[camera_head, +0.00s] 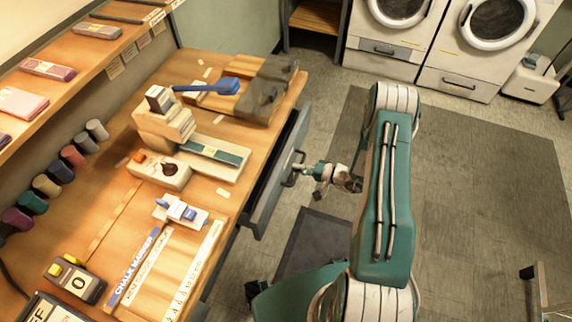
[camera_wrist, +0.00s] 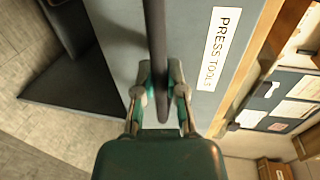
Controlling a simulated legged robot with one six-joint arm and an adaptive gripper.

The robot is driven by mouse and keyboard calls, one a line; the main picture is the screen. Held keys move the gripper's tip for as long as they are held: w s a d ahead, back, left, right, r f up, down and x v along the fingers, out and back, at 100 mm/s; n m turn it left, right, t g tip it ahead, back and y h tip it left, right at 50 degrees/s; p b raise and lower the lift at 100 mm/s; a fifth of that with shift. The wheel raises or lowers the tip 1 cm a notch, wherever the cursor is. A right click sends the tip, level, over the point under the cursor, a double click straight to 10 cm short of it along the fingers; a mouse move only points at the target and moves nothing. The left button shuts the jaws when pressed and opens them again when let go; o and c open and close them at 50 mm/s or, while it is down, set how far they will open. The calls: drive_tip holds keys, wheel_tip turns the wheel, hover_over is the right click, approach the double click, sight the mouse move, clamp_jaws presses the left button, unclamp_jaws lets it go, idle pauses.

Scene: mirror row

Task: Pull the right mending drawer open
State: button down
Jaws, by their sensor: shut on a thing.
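The drawer (camera_head: 268,196) has a dark grey front that stands out from the table's edge in the head view. In the wrist view its grey front (camera_wrist: 194,85) bears a white label reading "PRESS TOOLS". A dark bar handle (camera_wrist: 155,35) crosses that front. My gripper (camera_wrist: 163,95) is shut on the handle, one finger on each side of the bar. In the head view my gripper (camera_head: 302,172) is at the handle, on the aisle side of the drawer. The drawer's inside is mostly hidden.
The wooden table (camera_head: 135,232) carries a sewing machine (camera_head: 168,120), a blue-handled tool (camera_head: 212,88) and rulers (camera_head: 140,262). Thread spools (camera_head: 73,156) line the wall. White washing machines (camera_head: 470,45) stand at the back. Open floor with a dark mat (camera_head: 455,180) lies right of my arm.

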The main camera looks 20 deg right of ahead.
drive_tip(key=f+v, duration=0.2)
drive_tip(key=v, duration=1)
drive_tip(key=d+f+v, duration=0.1)
drive_tip(key=f+v, duration=0.2)
drive_tip(key=v, duration=1)
drive_tip(key=shift+s+f, duration=0.3)
drive_tip(key=shift+s, duration=0.2)
drive_tip(key=shift+d, duration=0.1)
drive_tip(key=c, duration=0.7)
unclamp_jaws()
drive_tip(key=shift+d, duration=0.1)
drive_tip(key=shift+r, duration=0.1)
drive_tip(key=v, duration=1.2)
